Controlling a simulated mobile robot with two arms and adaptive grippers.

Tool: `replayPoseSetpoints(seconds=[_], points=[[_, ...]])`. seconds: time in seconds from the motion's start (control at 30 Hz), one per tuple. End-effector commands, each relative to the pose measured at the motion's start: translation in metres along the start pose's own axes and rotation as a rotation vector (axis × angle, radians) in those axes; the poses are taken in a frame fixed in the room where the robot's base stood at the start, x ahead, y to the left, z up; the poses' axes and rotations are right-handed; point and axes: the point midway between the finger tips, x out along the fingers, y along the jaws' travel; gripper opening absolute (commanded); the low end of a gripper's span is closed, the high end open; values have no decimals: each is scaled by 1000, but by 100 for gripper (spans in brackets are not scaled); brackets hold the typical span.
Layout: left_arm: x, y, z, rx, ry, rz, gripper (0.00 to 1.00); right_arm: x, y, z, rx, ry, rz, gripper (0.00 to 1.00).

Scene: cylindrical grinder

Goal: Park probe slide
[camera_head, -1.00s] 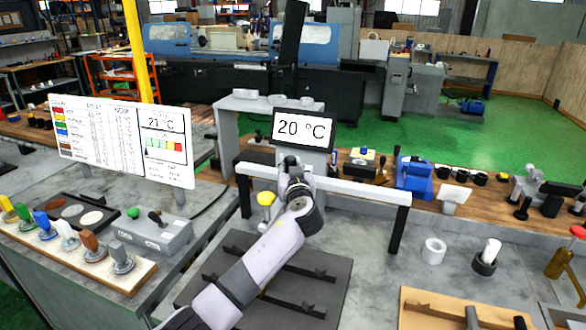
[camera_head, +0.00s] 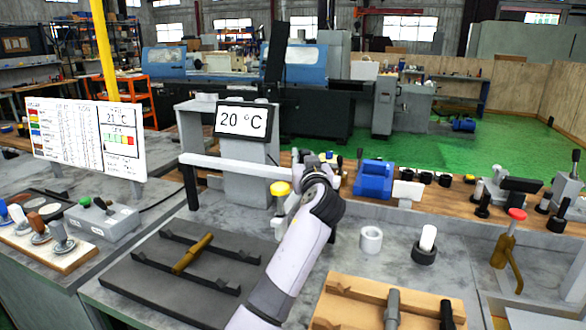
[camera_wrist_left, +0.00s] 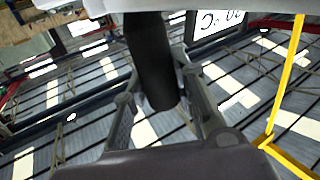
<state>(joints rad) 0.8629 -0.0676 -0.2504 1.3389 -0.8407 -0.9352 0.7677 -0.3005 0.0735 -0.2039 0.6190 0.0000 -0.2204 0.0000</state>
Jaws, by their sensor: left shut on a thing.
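The white rail (camera_head: 230,168) runs across the bench on black legs, in front of the 20 °C display (camera_head: 242,119). My left gripper is at the rail's right part, and my gripper and arm hide that rail end. In the left wrist view, the fingers are shut on a dark cylindrical handle (camera_wrist_left: 151,62) just under a white bar (camera_wrist_left: 80,12). The slide's body is mostly hidden. My right gripper is not in view.
A brass-coloured bar (camera_head: 193,254) lies across the dark fixture (camera_head: 140,275) below the rail. A white ring (camera_head: 371,240), a white-topped cylinder (camera_head: 425,245) and a red-topped brass stand (camera_head: 508,240) stand right of my arm. A wooden tray (camera_head: 345,308) is in front.

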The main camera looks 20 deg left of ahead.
Motion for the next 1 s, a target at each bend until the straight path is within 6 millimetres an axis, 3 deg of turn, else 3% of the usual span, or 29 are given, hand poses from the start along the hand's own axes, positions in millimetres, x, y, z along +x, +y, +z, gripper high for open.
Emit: replayPoseSetpoints(seconds=[0.2, 0.57, 0.6, 0.9, 1.0], points=[[-6, 13, 1, -1, -1, 2, 0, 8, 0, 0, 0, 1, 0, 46], [-8, 15, 0, -1, -1, 4, 0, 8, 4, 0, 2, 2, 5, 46], [-8, 15, 0, -1, -1, 4, 26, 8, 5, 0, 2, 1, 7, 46], [-7, 14, 0, -1, 0, 2, 46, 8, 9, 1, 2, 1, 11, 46], [-7, 14, -1, -1, 0, 1, 46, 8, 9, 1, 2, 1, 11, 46]])
